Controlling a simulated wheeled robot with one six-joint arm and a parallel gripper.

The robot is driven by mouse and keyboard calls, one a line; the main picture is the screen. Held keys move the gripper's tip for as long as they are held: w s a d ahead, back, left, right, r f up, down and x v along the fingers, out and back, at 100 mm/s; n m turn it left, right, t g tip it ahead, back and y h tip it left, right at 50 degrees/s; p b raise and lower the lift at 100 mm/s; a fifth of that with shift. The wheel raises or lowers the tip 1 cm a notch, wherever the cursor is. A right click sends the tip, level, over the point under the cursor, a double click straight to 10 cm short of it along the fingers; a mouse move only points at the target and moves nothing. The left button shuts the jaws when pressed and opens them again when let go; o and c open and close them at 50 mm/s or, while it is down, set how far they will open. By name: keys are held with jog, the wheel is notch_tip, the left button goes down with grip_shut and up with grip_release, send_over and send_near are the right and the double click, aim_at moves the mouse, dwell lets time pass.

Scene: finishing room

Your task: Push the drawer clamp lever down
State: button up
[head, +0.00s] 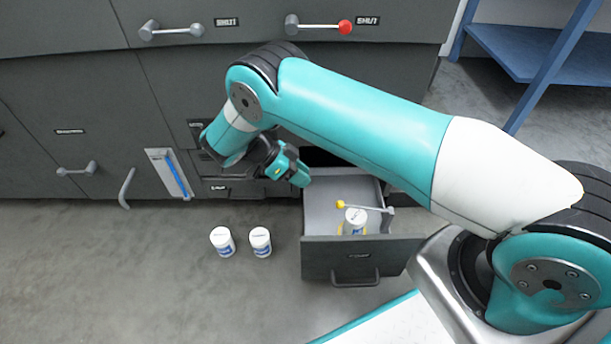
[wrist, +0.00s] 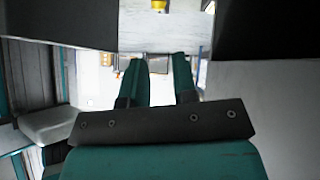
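A lever (head: 368,207) with a yellow knob (head: 340,204) shows at the open drawer (head: 318,246), its grey arm running about level to a pivot on the right side. It appears to be the clamp lever. A white jar (head: 355,217) stands in the drawer below the lever; a yellow edge shows beside it. My gripper (head: 303,181) is above the drawer's left rear, to the left of and apart from the knob. In the wrist view its two fingers (wrist: 159,60) are apart with nothing between them. A yellow piece (wrist: 158,6) shows at the top there.
Two white jars (head: 222,241) (head: 260,241) stand on the floor left of the drawer. Grey cabinets (head: 60,100) line the back, with a red-knobbed lever (head: 318,26) above. A blue-handled panel (head: 170,174) is at left. Blue shelving (head: 530,50) stands at upper right.

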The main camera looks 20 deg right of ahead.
aim_at(365, 208)
jog(key=r+n, duration=0.1)
jog(key=r, duration=0.1)
jog(key=w+d+r+n+y, duration=0.1)
jog(key=r+n, duration=0.1)
jog(key=w+r+n+t+y, duration=0.1)
jog(key=r+n, duration=0.1)
jog(key=shift+w+d+r+b, duration=0.15)
jog(key=shift+r+b, duration=0.1)
jog(key=shift+b, duration=0.05)
grip_shut()
jog(key=s+d+r+n+t+y+b, duration=0.1)
jog(key=s+r+n+y, duration=0.3)
jog(key=r+n, duration=0.35)
jog(key=s+r+n+t+y+b, duration=0.1)
jog(key=s+r+n+t+y, duration=0.15)
jog(key=r+n, duration=0.5)
jog(key=w+d+f+y+b, duration=0.1)
jog(key=w+d+f+b, duration=0.1)
jog(key=d+f, duration=0.55)
jog(key=w+d+f+y+b, duration=0.1)
jog(key=d+f+b, duration=0.3)
jog(key=f, duration=0.6)
jog(key=s+a+f+b, duration=0.2)
jog(key=f+b, duration=0.5)
jog(key=f, duration=0.5)
jog(key=shift+s+g+b, duration=0.3)
jog(key=shift+s+g, duration=0.05)
jog(key=shift+s, duration=0.45)
